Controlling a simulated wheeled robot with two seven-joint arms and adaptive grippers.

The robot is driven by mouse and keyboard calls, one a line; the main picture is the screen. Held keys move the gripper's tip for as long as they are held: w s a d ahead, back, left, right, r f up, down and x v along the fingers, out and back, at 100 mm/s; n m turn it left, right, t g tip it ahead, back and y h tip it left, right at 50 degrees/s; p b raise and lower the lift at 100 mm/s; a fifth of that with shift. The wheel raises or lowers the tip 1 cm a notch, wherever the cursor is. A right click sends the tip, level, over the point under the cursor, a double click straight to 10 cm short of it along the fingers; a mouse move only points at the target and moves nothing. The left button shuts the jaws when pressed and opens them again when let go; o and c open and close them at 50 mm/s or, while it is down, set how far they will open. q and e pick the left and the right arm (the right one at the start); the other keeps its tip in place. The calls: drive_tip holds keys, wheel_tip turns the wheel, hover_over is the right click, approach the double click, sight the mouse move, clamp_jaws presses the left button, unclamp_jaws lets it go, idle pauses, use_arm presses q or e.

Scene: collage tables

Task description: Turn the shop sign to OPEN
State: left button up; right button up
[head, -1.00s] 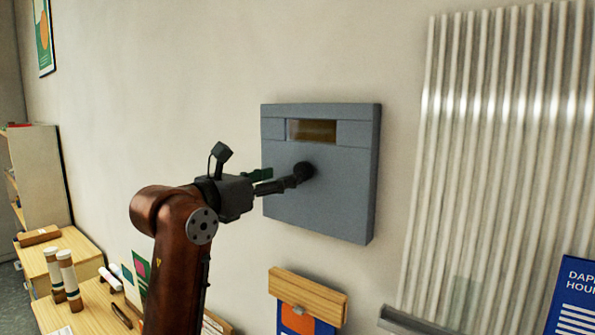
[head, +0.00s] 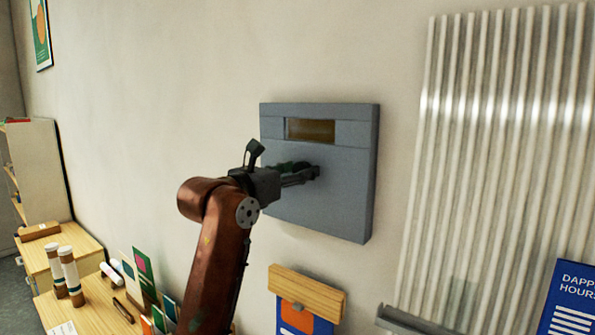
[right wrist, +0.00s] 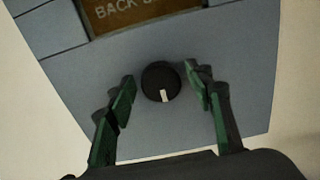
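The shop sign (head: 345,205) is a grey box on the wall with a small window. Its window (head: 312,130) is brown; in the right wrist view the window (right wrist: 125,14) reads "BACK S…", with the rest cut off. A round black knob (right wrist: 161,82) with a white pointer mark sits below the window, the mark toward the bottom of that view. My right gripper (right wrist: 162,90) is open, its green-padded fingers on either side of the knob with gaps showing. In the head view my right gripper (head: 308,172) hides most of the knob. My left gripper is out of view.
A ribbed pale panel (head: 490,150) stands right of the sign. A wooden block with a blue and orange card (head: 305,295) hangs below. Wooden tables (head: 85,310) with rolls and cards are at lower left.

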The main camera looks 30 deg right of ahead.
drive_tip(key=c, duration=1)
drive_tip(key=shift+o, duration=0.2)
